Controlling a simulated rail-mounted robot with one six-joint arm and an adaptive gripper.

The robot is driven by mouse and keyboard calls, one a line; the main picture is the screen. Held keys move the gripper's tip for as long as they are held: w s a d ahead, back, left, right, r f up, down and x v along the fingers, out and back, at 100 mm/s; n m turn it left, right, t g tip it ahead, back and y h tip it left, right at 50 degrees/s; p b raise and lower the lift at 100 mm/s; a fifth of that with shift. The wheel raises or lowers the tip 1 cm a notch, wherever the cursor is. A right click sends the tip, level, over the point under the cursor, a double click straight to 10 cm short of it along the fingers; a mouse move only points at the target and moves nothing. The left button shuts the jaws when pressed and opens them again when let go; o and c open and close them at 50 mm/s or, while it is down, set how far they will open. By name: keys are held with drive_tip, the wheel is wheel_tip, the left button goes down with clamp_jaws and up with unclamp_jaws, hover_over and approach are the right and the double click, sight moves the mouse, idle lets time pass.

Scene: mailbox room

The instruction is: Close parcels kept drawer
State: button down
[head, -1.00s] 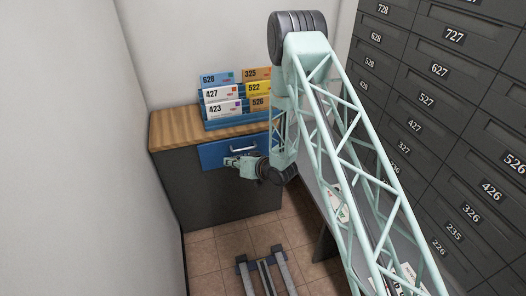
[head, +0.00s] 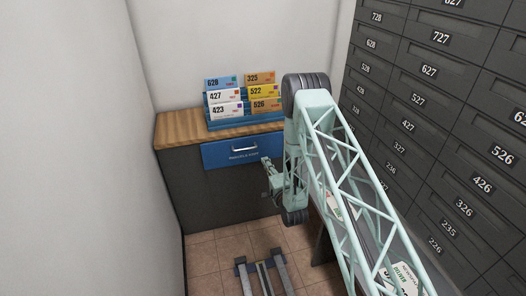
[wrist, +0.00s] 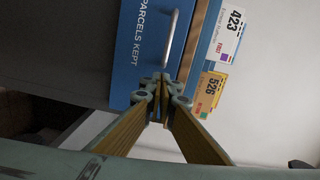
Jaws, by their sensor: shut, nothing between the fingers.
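The blue parcels kept drawer (head: 225,157) is set in the dark cabinet under its wooden top. Its front looks about flush with the cabinet, with no clear gap showing. Its silver handle (head: 243,149) also shows in the wrist view (wrist: 171,38). My gripper (head: 266,162) is at the right end of the drawer front, right of the handle. In the wrist view its fingers (wrist: 161,88) meet, shut and empty, near the lower right part of the blue front. I cannot tell whether the tips touch it.
A blue rack (head: 250,122) with several numbered letters stands on the wooden cabinet top (head: 180,130). A wall of dark mailboxes (head: 440,110) is at the right, with a grey ledge and mail below. A white wall is at the left. The tiled floor (head: 205,260) before the cabinet is partly clear.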

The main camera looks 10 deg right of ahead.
sight(260, 142)
drive_tip(key=shift+s+d+m+t+h, duration=0.15)
drive_tip(key=shift+s+d+m+h, duration=0.05)
drive_tip(key=shift+d+m, duration=0.2)
drive_tip(key=shift+s+d+m+t+h, duration=0.2)
drive_tip(key=shift+d+m, duration=0.1)
drive_tip(key=shift+d, duration=0.15)
drive_tip(key=shift+w, duration=0.25)
drive_tip(key=w+b, duration=0.1)
drive_tip(key=w, duration=0.3)
drive_tip(key=w+a+b, duration=0.1)
drive_tip(key=w, duration=0.3)
drive_tip(key=w+a+b, duration=0.1)
drive_tip(key=w, duration=0.3)
drive_tip(key=shift+w, duration=0.25)
drive_tip(key=shift+w+a, duration=0.15)
drive_tip(key=shift+w, duration=0.35)
drive_tip(key=shift+w, duration=0.1)
drive_tip(key=shift+w+a, duration=0.15)
drive_tip(key=shift+w, duration=0.75)
drive_tip(key=shift+r, duration=0.1)
